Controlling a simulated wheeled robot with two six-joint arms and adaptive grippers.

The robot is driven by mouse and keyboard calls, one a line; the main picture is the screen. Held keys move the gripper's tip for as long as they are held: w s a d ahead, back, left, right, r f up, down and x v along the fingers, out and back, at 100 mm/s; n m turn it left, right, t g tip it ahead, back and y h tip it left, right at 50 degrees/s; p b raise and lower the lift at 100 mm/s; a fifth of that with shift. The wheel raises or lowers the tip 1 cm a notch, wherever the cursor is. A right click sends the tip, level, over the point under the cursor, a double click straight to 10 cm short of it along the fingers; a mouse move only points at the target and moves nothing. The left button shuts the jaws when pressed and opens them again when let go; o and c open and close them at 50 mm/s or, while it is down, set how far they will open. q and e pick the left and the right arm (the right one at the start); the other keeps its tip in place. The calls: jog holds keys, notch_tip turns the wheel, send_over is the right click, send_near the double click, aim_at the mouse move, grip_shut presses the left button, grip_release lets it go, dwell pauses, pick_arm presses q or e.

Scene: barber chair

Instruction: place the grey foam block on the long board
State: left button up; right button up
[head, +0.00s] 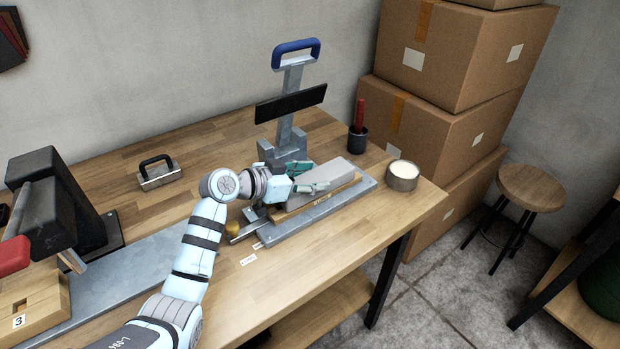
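The grey foam block (341,170) lies lengthwise over the long board (318,203), a narrow wooden strip on a grey metal base. From this angle I cannot tell whether the block rests fully on the board. My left gripper (306,178) is at the block's left end, with one teal-tipped finger on the far side and one on the near side. The fingers appear closed against the block, which hides part of the far finger. My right gripper is not in view.
A press-like stand with a blue handle (296,46) and black plate rises behind the block. A round tin (402,175) and a dark cup (357,139) stand to the right. A handled metal block (158,172) sits left. The table's front edge is close.

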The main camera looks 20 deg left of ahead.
pick_arm(q)
jog(key=o, duration=0.4)
jog(key=shift+c, duration=0.2)
jog(key=shift+r, duration=0.1)
jog(key=shift+s+a+r, duration=0.1)
jog(key=shift+s+a, duration=0.05)
jog(key=shift+a, duration=0.05)
jog(key=p+v, duration=0.1)
jog(key=v, duration=0.9)
jog(key=shift+s+a+r, duration=0.15)
jog(key=shift+s+a, duration=0.05)
jog(key=shift+s, duration=0.05)
jog(key=shift+s+a+r, duration=0.2)
jog(key=shift+s, duration=0.2)
